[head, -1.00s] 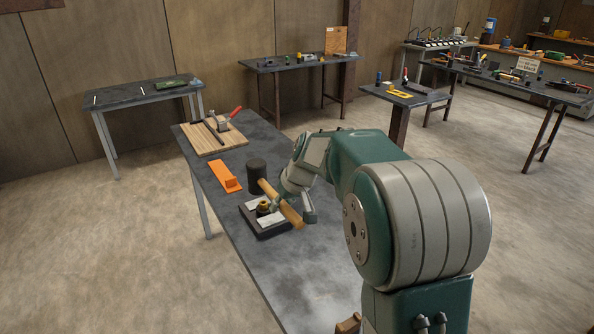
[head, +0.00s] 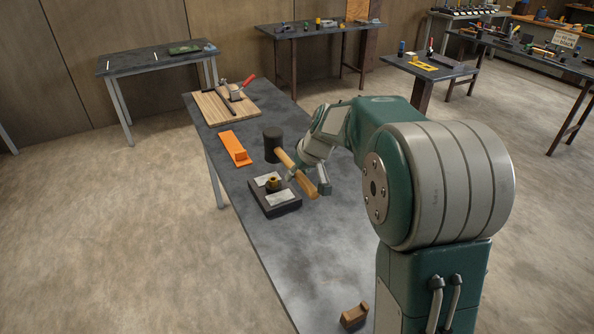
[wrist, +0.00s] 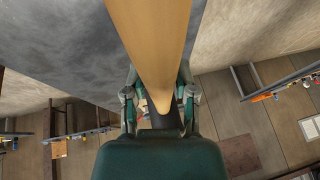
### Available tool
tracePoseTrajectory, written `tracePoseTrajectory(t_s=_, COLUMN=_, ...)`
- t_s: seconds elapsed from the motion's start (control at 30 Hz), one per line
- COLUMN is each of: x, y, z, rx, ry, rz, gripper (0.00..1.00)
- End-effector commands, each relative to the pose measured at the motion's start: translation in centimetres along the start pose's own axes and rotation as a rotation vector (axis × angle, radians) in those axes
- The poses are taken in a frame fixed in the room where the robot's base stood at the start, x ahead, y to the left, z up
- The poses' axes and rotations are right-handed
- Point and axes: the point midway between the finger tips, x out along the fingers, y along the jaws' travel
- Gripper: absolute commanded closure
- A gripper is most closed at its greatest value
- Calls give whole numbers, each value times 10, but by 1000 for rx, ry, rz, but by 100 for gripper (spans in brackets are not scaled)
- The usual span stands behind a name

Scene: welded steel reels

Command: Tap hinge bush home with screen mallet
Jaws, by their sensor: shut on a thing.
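The mallet has a black cylindrical head (head: 272,145) and a pale wooden handle (head: 299,174). My gripper (head: 306,178) is shut on the handle; in the wrist view the handle (wrist: 152,40) runs into the jaws (wrist: 160,112). The hinge bush (head: 272,184) is a small brass-coloured piece on a dark block (head: 284,209) with pale plates. The mallet head appears behind the bush in the head view, apart from it. How far the bush sits in cannot be told.
An orange tool (head: 234,148) lies left of the mallet head. A wooden board (head: 215,108) with tools is at the bench's far end. A small brown wooden piece (head: 354,316) lies at the near edge. The bench (head: 300,250) is clear in front of the block.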

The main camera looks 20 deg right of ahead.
Motion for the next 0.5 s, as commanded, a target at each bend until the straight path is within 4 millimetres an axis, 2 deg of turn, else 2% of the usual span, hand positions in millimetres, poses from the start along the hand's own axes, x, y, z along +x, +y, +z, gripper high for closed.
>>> tracePoseTrajectory(t_s=0.5, x=30, y=8, z=14, rx=0, ry=1, rz=-2, gripper=100)
